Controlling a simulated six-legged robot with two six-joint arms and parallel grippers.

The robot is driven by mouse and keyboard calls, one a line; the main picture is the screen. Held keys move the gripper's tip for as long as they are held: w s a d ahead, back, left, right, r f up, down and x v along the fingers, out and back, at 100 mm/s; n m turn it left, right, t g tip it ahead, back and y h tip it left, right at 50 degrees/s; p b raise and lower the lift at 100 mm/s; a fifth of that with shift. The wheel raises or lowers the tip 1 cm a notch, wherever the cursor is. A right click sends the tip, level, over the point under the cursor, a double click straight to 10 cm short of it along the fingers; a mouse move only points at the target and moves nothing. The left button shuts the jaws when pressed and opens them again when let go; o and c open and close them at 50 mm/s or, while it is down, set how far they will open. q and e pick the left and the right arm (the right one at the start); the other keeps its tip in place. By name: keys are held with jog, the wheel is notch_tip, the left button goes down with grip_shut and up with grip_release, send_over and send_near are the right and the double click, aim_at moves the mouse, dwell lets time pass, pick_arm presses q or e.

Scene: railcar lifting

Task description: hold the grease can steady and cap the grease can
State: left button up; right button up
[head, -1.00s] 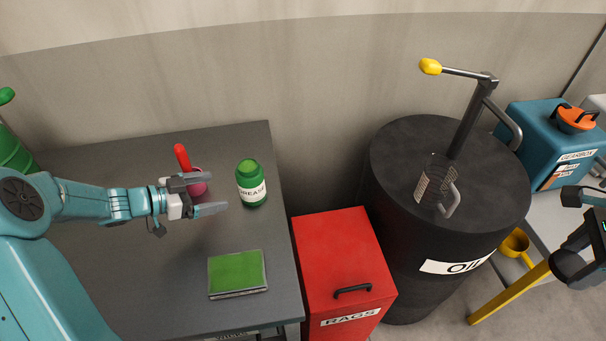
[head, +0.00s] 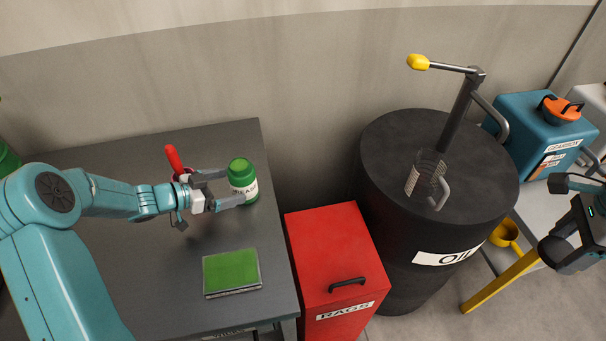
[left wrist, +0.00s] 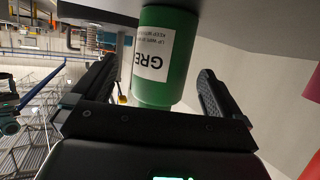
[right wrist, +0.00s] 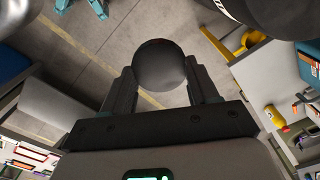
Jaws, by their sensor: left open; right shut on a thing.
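The grease can (head: 243,183) is green with a white label and a lighter green top. It stands upright near the right edge of the grey table. My left gripper (head: 235,188) is open at the can, with its fingers on either side. In the left wrist view the can (left wrist: 166,75) is between the spread fingers, with a gap visible beside the right finger. My right gripper (right wrist: 162,78) is shut on a dark round cap (right wrist: 161,66), seen in the right wrist view. The right arm is at the right edge of the head view, away from the can.
A green book (head: 231,271) and a red-handled item (head: 173,158) are on the table (head: 150,290). A red rags bin (head: 332,250) and a black oil drum (head: 385,165) with a pump stand to the right. A blue gearbox case (head: 535,135) is further right.

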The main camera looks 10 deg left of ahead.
aim_at(244, 182)
pick_arm(q)
jog(key=p+x, duration=0.1)
jog(key=x, duration=0.4)
jog(key=shift+w+p, duration=0.15)
jog(key=shift+p, duration=0.15)
pick_arm(e)
jog(key=shift+r, duration=0.8)
pick_arm(q)
jog(key=shift+w+f, duration=0.15)
pick_arm(e)
jog(key=shift+w, duration=0.2)
pick_arm(q)
jog(key=c, duration=0.4)
pick_arm(e)
jog(key=shift+s, duration=0.1)
pick_arm(q)
jog(key=c, duration=0.9)
